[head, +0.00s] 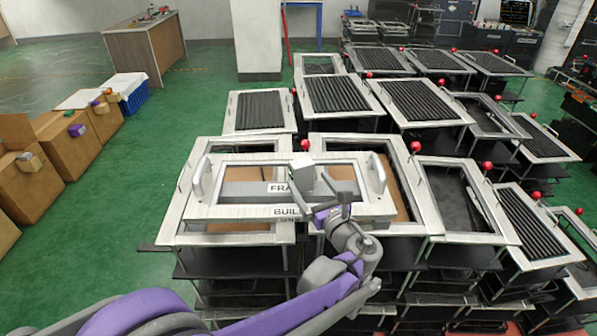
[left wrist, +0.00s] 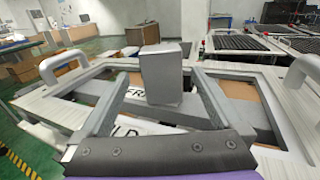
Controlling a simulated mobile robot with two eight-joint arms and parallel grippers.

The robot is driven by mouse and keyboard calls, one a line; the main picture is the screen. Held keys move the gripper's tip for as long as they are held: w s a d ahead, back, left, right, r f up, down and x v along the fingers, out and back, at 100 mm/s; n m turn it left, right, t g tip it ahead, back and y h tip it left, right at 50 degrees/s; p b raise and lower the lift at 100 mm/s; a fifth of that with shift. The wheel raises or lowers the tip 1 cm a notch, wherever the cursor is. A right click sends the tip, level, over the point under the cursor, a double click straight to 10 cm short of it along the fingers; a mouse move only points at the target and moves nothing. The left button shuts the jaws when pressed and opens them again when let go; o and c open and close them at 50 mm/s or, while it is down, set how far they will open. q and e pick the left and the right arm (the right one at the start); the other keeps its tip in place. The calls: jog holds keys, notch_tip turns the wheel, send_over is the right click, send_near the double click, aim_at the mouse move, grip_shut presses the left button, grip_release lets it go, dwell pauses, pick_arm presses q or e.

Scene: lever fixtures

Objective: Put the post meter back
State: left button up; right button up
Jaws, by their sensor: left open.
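A small grey upright box (head: 302,173), possibly the post meter, stands over a pale frame (head: 215,212) with two handles. In the left wrist view the box (left wrist: 165,75) rises between my spread fingers, with space on both sides. My left gripper (head: 335,186) is open, just right of the box in the head view. In the left wrist view its fingers (left wrist: 160,85) frame the box without visibly closing on it. The box's lower part and what it rests on are partly hidden. My right gripper is not in view.
Several fixtures with black slats (head: 335,93) and red-knobbed levers (head: 415,146) stand behind and right. Cardboard boxes (head: 68,140) line the left. The green floor (head: 130,215) between is clear.

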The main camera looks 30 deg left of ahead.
aim_at(297, 162)
pick_arm(q)
jog(key=x, duration=0.9)
jog(key=shift+w+a+r+p, duration=0.15)
jog(key=shift+w+p, duration=0.1)
jog(key=shift+p, duration=0.05)
grip_shut()
